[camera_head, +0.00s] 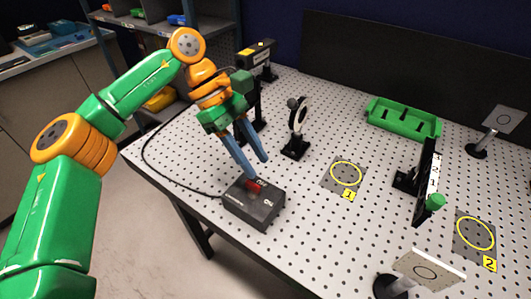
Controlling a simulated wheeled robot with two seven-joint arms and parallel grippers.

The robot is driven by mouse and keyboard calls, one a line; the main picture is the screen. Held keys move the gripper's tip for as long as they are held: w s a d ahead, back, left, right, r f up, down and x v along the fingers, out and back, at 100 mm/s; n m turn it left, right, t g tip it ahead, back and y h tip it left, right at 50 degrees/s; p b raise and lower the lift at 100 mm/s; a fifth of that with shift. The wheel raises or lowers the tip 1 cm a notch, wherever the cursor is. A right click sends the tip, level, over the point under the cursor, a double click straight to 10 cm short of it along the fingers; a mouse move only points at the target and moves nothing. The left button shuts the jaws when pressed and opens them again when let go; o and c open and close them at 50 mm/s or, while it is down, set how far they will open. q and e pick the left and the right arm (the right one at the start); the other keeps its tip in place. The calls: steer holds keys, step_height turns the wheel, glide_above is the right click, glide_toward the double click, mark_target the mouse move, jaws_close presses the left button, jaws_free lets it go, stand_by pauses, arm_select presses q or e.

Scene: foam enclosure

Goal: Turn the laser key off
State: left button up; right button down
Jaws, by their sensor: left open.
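A dark control box (253,206) sits near the front left edge of the perforated optical table. A small red key (253,186) shows on its top, and a black cable runs from its left side. My left gripper (258,170) comes down from above with its two blue fingers open. The fingertips are at the red key, close above the box. I cannot tell whether they touch the key. A laser head (256,52) with a yellow label stands on a black post at the back left. My right gripper is not in view.
A round optic (298,118) on a post stands just right of my left gripper. A green tray (403,119), a black mount with a green knob (425,185) and white target cards (430,271) stand further right. Yellow circles marked 1 (345,174) and 2 (475,233) are bare.

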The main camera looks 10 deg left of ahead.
mark_target(251, 182)
arm_select(q)
steer(key=f, duration=0.1)
steer(key=s+f+y, duration=0.1)
steer(key=f, duration=0.1)
steer(key=f+y+p, duration=0.1)
steer(key=shift+s+a+f+m, duration=0.3)
steer(key=shift+w+d+f, duration=0.1)
steer(key=shift+w+f, duration=0.05)
steer(key=shift+f, duration=0.25)
jaws_close()
